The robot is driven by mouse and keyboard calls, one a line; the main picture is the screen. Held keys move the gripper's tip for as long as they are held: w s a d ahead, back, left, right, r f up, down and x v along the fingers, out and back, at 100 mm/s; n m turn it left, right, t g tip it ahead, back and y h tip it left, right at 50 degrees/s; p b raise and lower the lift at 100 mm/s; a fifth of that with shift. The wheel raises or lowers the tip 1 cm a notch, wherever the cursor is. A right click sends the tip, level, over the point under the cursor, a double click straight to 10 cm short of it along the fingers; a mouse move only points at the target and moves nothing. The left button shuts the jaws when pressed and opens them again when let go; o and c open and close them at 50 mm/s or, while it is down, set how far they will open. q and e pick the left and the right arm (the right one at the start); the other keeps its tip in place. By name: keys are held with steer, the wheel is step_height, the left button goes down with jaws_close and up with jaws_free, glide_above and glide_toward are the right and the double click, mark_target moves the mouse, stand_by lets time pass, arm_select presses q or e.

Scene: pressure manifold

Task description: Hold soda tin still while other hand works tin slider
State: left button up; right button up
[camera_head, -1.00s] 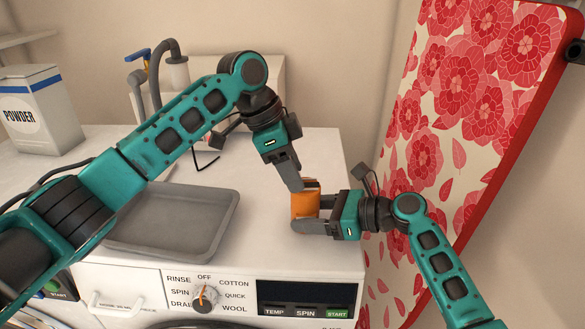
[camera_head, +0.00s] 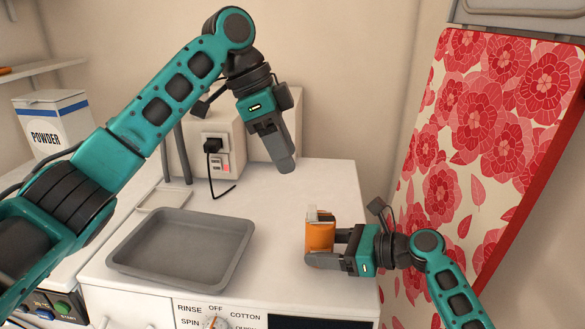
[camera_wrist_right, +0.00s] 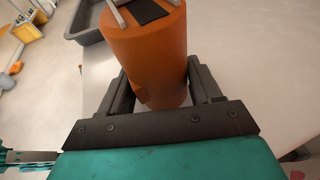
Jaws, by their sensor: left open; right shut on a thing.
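The orange soda tin (camera_head: 319,236) stands upright at the right of the white machine top. It also shows large in the right wrist view (camera_wrist_right: 150,50), where a dark patch, the tin slider (camera_wrist_right: 148,10), lies on its top between pale strips. My right gripper (camera_head: 325,250) is shut on the tin, one finger on each side; in the right wrist view its fingers (camera_wrist_right: 165,85) flank the tin. My left gripper (camera_head: 283,160) is open and empty, above and to the left of the tin, clear of it. The spacing of its fingers is hard to see from this angle.
A grey tray (camera_head: 150,270) lies on the white top (camera_head: 285,215) left of the tin. A powder box (camera_head: 55,125) stands at the far left. A flowered board (camera_head: 470,130) leans close on the right.

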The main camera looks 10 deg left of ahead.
stand_by(0.4)
steer(key=o, duration=0.9)
steer(key=shift+c, duration=0.2)
